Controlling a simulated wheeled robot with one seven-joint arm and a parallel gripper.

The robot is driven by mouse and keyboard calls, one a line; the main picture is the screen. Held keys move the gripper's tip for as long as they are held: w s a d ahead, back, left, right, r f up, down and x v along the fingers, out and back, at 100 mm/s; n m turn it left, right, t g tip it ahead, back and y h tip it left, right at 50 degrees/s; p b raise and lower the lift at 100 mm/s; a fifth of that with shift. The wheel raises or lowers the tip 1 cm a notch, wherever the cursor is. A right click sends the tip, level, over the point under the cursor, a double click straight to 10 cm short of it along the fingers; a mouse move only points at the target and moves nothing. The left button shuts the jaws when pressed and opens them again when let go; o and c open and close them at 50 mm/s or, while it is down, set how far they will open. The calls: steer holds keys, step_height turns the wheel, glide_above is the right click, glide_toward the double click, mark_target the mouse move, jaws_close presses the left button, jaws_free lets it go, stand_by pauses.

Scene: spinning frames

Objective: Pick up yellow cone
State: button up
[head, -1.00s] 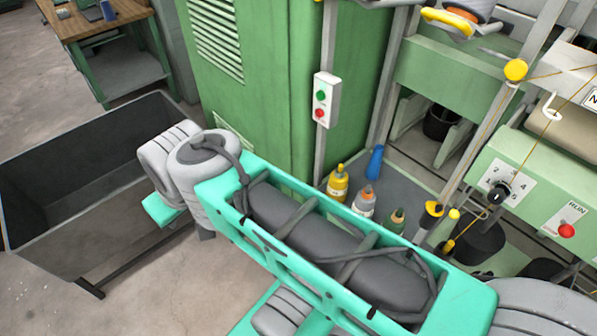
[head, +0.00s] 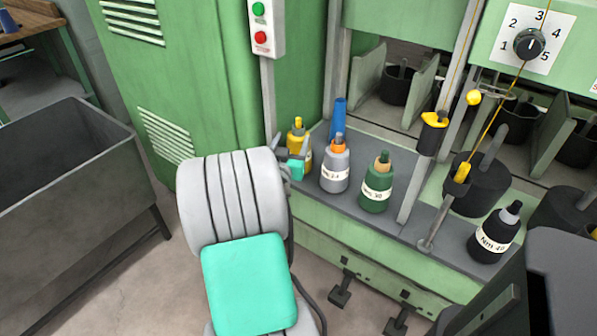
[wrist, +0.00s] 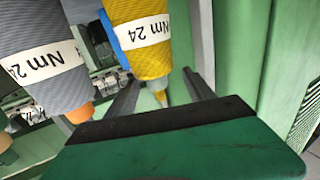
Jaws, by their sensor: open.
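The yellow cone (head: 297,132) stands on the grey ledge of the green machine, beside the cabinet, with part of its body hidden behind my gripper. In the wrist view the yellow cone (wrist: 140,45) has a white "Nm 24" label, and its narrow tip shows between my two fingers. My gripper (head: 291,146) is open at the cone, with a finger seen to either side of it. It also shows in the wrist view (wrist: 162,90). I cannot tell whether either finger touches the cone.
A grey cone (head: 335,168) stands close to the right of the yellow one, with a blue cone (head: 338,118) behind. A green cone (head: 377,185) and a black cone (head: 494,235) stand farther right. The green cabinet (head: 190,90) rises at left. A grey bin (head: 75,190) is far left.

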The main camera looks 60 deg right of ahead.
steer(key=x, duration=0.2)
steer(key=p+x, duration=0.1)
steer(key=x, duration=0.2)
steer(key=s+x, duration=0.1)
steer(key=x, duration=0.2)
steer(key=shift+w, duration=0.1)
jaws_close()
stand_by(0.4)
steer(key=shift+r, duration=0.15)
